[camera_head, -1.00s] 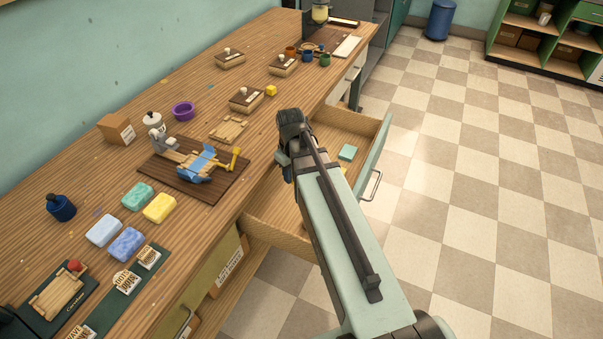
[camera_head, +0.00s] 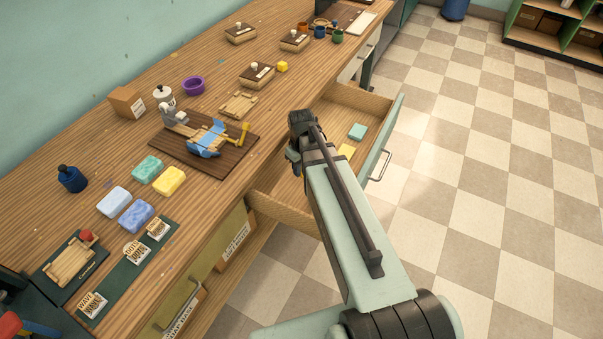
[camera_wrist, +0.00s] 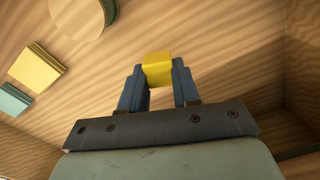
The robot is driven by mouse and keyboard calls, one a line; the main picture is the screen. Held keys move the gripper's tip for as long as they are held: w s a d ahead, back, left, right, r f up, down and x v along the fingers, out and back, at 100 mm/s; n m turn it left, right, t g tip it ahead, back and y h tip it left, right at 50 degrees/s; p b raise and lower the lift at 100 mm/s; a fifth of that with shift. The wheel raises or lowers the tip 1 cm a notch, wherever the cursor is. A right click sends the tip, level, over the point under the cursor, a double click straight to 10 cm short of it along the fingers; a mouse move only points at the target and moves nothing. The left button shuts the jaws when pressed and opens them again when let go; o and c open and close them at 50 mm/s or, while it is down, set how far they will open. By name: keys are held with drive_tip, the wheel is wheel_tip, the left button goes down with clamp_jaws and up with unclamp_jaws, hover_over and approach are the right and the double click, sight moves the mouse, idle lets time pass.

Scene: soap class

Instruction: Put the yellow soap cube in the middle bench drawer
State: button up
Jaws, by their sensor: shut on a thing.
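A yellow soap cube (camera_wrist: 157,68) sits between the two blue fingertips of my gripper (camera_wrist: 158,80) in the wrist view. My gripper is shut on it, low inside the open bench drawer (camera_head: 286,209), over the drawer's wooden floor. I cannot tell whether the cube touches the floor.
The drawer also holds a teal slab (camera_head: 357,132), a yellow slab (camera_head: 346,151) and a round wooden piece (camera_wrist: 83,14). On the bench are a soap press (camera_head: 207,138), several soap bars and a purple bowl (camera_head: 193,86). The drawer walls stand around my gripper.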

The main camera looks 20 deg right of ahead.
drive_tip(key=shift+f, duration=1.8)
drive_tip(key=shift+f, duration=0.15)
drive_tip(key=o, duration=1)
drive_tip(key=shift+o, duration=0.2)
drive_tip(key=shift+r, duration=6.2)
